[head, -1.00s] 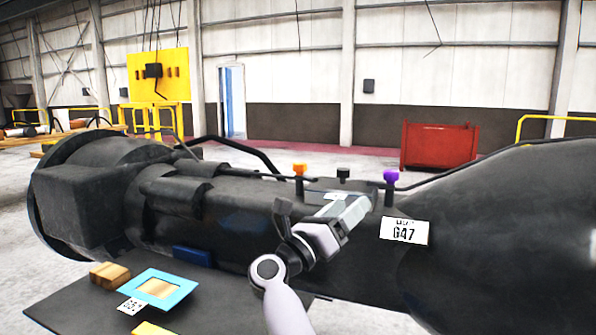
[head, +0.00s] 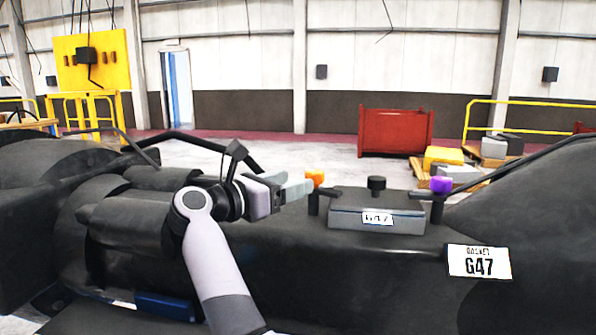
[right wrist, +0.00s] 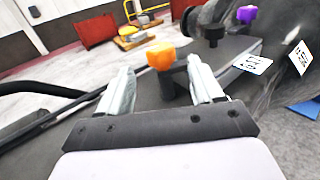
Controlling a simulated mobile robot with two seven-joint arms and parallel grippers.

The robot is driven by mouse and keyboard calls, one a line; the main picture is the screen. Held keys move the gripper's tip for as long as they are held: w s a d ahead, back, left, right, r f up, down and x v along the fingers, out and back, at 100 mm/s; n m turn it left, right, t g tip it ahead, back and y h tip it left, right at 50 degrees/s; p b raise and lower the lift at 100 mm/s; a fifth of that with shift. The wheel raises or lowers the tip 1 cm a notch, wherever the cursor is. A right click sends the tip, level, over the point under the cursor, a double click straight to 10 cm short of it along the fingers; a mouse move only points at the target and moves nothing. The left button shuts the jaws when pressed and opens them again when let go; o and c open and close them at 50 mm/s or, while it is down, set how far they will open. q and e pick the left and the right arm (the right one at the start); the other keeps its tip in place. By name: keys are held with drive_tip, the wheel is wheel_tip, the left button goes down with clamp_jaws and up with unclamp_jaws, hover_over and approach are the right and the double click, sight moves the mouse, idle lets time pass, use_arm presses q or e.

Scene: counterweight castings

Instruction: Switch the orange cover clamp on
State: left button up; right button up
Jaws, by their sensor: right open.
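The orange cover clamp (head: 315,178) has an orange knob on a dark post, at the left end of a grey box-shaped cover (head: 345,217) labelled G47. In the right wrist view the orange knob (right wrist: 161,56) shows just beyond and between the fingers. My right gripper (head: 298,187) is open, with its fingertips at the orange knob; I cannot tell whether they touch it. A purple clamp (head: 441,185) stands at the cover's right end, and it also shows in the right wrist view (right wrist: 246,14). My left gripper is out of view.
A black knob (head: 376,184) stands on the cover between the clamps. The large dark casting (head: 520,215) rises at right, with a G47 label (head: 479,262). A red bin (head: 395,131), yellow railings and pallets stand behind on open floor.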

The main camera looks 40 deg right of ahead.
sight(312, 172)
drive_tip(key=shift+w+d, duration=0.1)
drive_tip(key=shift+d, duration=0.15)
drive_tip(key=d+p, duration=0.2)
drive_tip(key=d, duration=0.3)
drive_tip(key=shift+d+r, duration=0.15)
drive_tip(key=shift+d, duration=0.7)
drive_tip(key=c, duration=1)
drive_tip(key=shift+o, duration=0.3)
drive_tip(key=shift+f, duration=0.2)
